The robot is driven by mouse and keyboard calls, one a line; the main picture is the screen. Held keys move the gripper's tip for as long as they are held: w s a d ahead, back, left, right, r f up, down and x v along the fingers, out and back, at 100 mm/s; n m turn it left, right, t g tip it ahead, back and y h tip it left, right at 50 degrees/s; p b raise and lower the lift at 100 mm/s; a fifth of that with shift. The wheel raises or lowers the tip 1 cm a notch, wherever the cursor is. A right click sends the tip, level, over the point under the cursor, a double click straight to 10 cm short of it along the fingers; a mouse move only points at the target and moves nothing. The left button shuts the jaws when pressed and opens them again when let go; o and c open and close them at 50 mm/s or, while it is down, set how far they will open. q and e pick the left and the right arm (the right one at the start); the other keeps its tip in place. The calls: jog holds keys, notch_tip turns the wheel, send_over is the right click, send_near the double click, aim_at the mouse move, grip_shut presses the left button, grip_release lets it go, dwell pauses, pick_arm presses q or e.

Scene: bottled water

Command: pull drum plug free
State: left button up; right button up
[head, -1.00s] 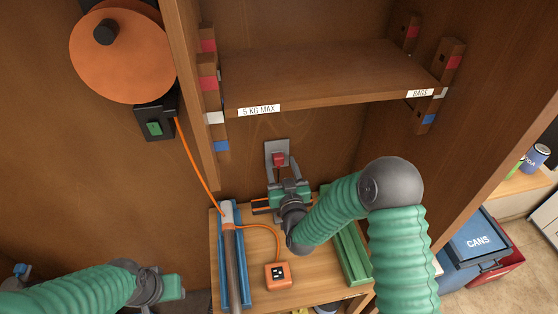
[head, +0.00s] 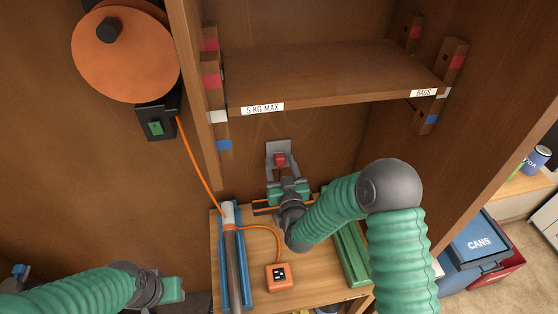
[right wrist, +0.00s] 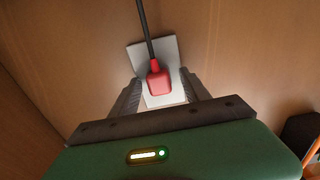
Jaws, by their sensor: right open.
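A red plug (head: 281,160) sits at a light grey wall plate (head: 271,148) at the back of the cabinet, below the shelf. In the right wrist view the plug (right wrist: 159,81) has a dark cord running up from it. My right gripper (head: 285,175) is open, with one finger on each side of the plug and gaps between; the fingers also show in the wrist view (right wrist: 163,88). The orange drum (head: 124,50) hangs at the upper left. Its orange cable (head: 197,165) runs down to the low surface. My left gripper (head: 174,289) is low at the left; its jaws are unclear.
A brown shelf (head: 320,75) spans above the plug. An orange socket box (head: 278,277) lies on the low wooden surface, between a blue rail (head: 246,280) and a green rail (head: 350,250). Bins, one labelled CANS (head: 478,243), stand outside at right.

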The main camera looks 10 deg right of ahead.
jog(key=shift+d, duration=0.1)
dwell(0.4)
grip_shut()
dwell(0.3)
jog(key=shift+s, duration=0.15)
jog(key=shift+s+b, duration=0.35)
jog(key=shift+s, duration=2.55)
